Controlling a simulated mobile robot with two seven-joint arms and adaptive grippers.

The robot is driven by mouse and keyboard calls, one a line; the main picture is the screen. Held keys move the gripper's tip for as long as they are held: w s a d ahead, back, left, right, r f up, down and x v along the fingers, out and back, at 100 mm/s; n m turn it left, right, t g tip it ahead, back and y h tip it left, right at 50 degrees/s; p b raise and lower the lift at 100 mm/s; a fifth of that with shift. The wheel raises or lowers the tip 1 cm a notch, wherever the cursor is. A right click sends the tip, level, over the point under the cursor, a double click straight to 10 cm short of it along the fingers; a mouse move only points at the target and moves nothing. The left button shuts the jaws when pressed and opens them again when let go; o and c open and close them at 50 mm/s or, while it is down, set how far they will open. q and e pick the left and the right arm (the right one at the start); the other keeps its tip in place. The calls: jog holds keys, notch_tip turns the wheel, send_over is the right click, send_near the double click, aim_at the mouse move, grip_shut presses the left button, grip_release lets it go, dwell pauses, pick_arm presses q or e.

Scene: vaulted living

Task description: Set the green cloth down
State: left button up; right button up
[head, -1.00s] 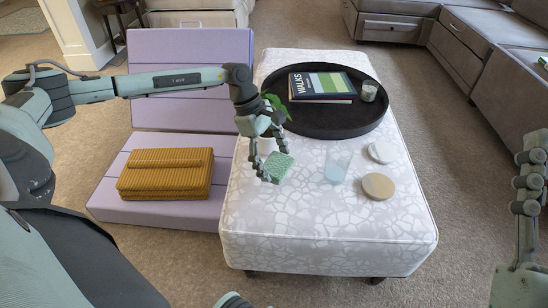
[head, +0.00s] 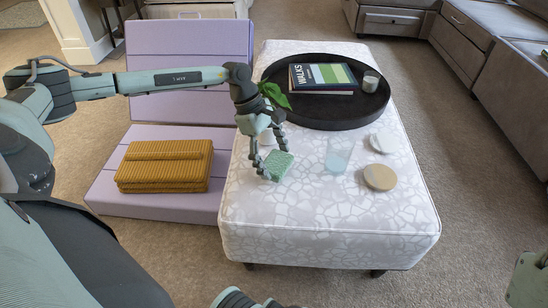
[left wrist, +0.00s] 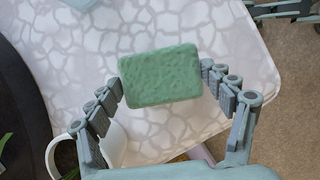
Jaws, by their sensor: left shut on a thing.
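The green cloth (head: 278,165) looks like a thick, rounded rectangular pad. My left gripper (head: 270,158) is shut on it near the left side of the white patterned ottoman (head: 310,225). In the left wrist view the cloth (left wrist: 160,75) sits between the two fingers of my left gripper (left wrist: 163,82), over the ottoman top. I cannot tell whether it touches the top. Only a pale green part of my right arm (head: 530,280) shows at the lower right; its fingers are not clear.
A black round tray (head: 330,118) holds a book (head: 322,78) and a small cup (head: 370,81). A glass (head: 337,157), a white disc (head: 383,142) and a tan disc (head: 379,177) stand right of the cloth. A white mug (left wrist: 112,145) is close by my left fingers. The front top is clear.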

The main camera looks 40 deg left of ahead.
pick_arm(q)
jog(key=shift+f+b, duration=0.35)
jog(key=shift+f, duration=0.2)
jog(key=o, duration=1)
jog(key=v, duration=1.2)
